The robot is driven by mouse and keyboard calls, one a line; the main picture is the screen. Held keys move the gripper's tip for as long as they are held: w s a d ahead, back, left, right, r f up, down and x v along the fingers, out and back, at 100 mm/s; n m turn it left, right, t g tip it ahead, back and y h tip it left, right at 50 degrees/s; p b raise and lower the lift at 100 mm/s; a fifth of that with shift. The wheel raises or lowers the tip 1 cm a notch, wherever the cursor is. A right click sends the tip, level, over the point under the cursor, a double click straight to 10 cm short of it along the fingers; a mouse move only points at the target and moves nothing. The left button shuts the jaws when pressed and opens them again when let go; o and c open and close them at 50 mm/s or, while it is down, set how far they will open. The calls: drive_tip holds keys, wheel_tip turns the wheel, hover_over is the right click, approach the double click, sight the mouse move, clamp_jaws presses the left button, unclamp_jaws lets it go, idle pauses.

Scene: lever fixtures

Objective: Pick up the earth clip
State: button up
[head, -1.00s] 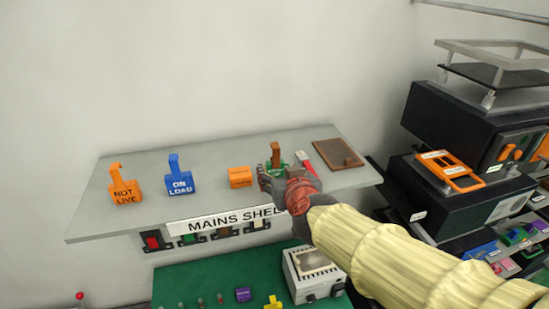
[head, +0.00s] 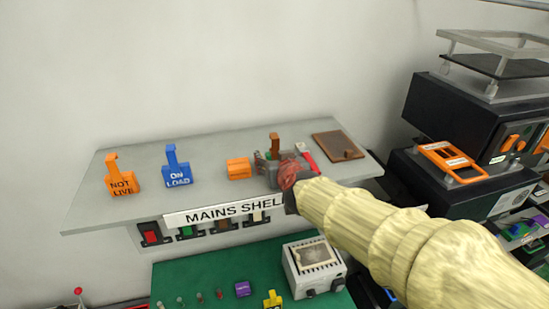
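No label reading "earth clip" is legible; a small brown upright piece (head: 274,143) with some green at its base stands on the grey shelf and may be it. My gripper (head: 268,163) is low over the shelf, right at this piece and in front of its base. The fingers hide most of the base. I cannot tell whether they touch it or have closed on it.
On the shelf (head: 220,142) stand an orange NOT LIVE tag (head: 120,177), a blue ON LOAD tag (head: 177,168), an orange block (head: 238,169), a red-and-white piece (head: 306,156) and a brown tray (head: 325,139). Black equipment (head: 455,130) stands at right.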

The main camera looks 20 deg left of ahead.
drive_tip(key=c, duration=1)
drive_tip(key=shift+c, duration=0.4)
